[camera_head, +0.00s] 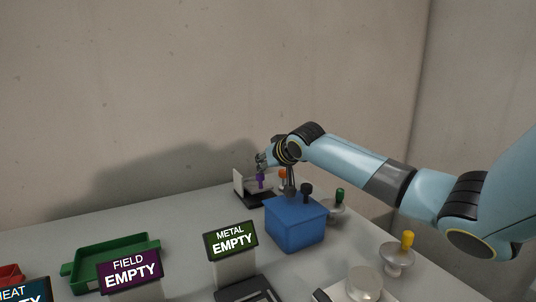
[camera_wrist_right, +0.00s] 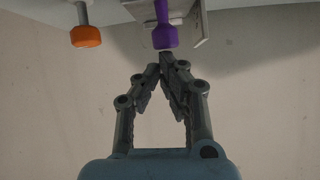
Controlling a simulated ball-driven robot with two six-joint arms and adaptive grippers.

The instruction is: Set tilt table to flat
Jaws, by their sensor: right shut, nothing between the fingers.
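A small device with an upright pale plate (camera_head: 239,184) on a dark base (camera_head: 258,199) stands at the far back of the table, near the wall. It may be the tilt table; no label shows on it. A purple knob (camera_head: 260,180) stands in front of its plate, and the knob also shows in the right wrist view (camera_wrist_right: 165,38). My right gripper (camera_head: 260,160) is just above the purple knob. In the wrist view its fingertips (camera_wrist_right: 164,64) are together and empty, close to the knob's end. My left gripper is out of view.
An orange knob (camera_head: 282,173) is right of the purple one. A blue box (camera_head: 297,228) with a black knob (camera_head: 306,188) stands in front. Green (camera_head: 340,193) and yellow (camera_head: 407,238) knobs are farther right. A green tray (camera_head: 110,258) and signs (camera_head: 231,240) stand left; table behind them is clear.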

